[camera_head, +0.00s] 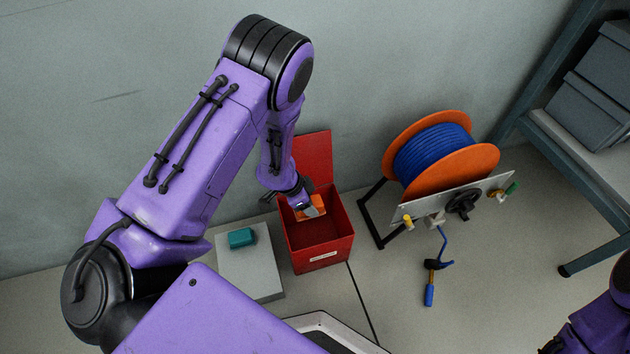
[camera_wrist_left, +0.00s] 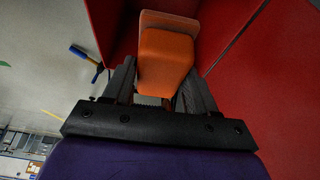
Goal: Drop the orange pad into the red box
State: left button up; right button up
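The orange pad (camera_head: 316,203) is between the fingers of my left gripper (camera_head: 309,211), at the mouth of the open red box (camera_head: 318,263). In the left wrist view, the pad (camera_wrist_left: 165,62) fills the space between the two dark fingers of the left gripper (camera_wrist_left: 158,88), which appear shut on it. The red box's walls (camera_wrist_left: 235,35) show around and beyond the pad there. The box's lid (camera_head: 315,157) stands up at the back. Of my right arm, only a part shows at the bottom right; a dark piece of its gripper (camera_head: 552,346) is at the frame edge.
A teal block (camera_head: 242,238) lies on a grey slab (camera_head: 250,275) left of the box. A blue cable reel with orange flanges (camera_head: 455,170) stands to the right, with a blue-handled hammer (camera_head: 430,285) before it. A shelf with grey bins (camera_head: 590,110) is far right.

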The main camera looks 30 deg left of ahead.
pick_arm(q)
jog(key=o, duration=0.4)
jog(key=p+v, duration=0.5)
jog(key=v, duration=0.4)
jog(key=shift+r, duration=0.4)
jog(key=shift+s+a+r, duration=0.15)
jog(key=shift+s+r, duration=0.1)
jog(key=shift+r, duration=0.05)
